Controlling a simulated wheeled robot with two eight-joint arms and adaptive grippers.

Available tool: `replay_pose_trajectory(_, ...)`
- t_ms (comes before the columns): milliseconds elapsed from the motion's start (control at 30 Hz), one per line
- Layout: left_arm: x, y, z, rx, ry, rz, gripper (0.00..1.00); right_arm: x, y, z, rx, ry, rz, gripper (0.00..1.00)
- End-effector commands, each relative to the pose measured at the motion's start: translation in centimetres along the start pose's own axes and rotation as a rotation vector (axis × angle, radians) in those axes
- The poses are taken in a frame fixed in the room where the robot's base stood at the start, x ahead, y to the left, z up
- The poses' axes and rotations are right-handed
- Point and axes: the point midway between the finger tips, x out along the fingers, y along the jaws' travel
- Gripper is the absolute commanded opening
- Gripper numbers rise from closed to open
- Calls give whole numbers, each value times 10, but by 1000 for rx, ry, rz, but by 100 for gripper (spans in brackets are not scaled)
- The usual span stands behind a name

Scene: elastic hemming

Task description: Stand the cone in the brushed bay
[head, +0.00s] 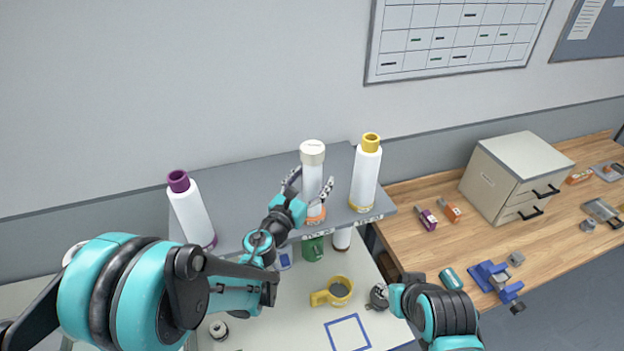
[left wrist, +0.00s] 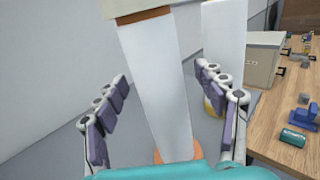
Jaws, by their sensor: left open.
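A tall white cone (head: 312,178) with a cream cap and an orange base stands upright on the grey shelf (head: 250,190), near its front edge. My left gripper (head: 310,186) is open, with one finger on each side of the cone. In the left wrist view the cone (left wrist: 160,90) stands between the spread fingers, with gaps showing on both sides. Its orange foot is partly hidden by my gripper. My right arm is at the lower right of the head view; its jaws are not clear. I cannot make out a brushed bay.
A purple-capped white container (head: 190,208) stands left on the shelf and a yellow-capped one (head: 366,172) stands close on the right. Below are a yellow mug (head: 339,289), a green mug (head: 313,248) and a blue square outline. A drawer cabinet (head: 505,178) stands on the wooden bench.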

Motion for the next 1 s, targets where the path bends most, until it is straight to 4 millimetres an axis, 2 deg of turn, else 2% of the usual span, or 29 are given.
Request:
replay_pose_trajectory(67, 0, 0, 5, 0, 0, 0, 71, -4, 0, -3, 0, 0, 0, 40)
replay_pose_trajectory(167, -14, 0, 2, 0, 0, 1, 71, 0, 0, 0, 0, 0, 0, 40)
replay_pose_trajectory(400, -69, 1, 2, 0, 0, 3, 71, 8, 0, 6, 0, 0, 0, 40)
replay_pose_trajectory(600, -105, 1, 2, 0, 0, 2, 71, 10, 0, 8, 0, 0, 0, 40)
replay_pose_trajectory(733, -116, 1, 3, 0, 0, 1, 71, 11, 0, 8, 0, 0, 0, 40)
replay_pose_trajectory(900, -121, 1, 4, -11, -2, 5, 71, 11, 0, 8, 0, 0, 0, 40)
replay_pose_trajectory(1000, -123, 16, 17, -134, -28, 63, 71, 11, 0, 8, 0, 0, 0, 40)
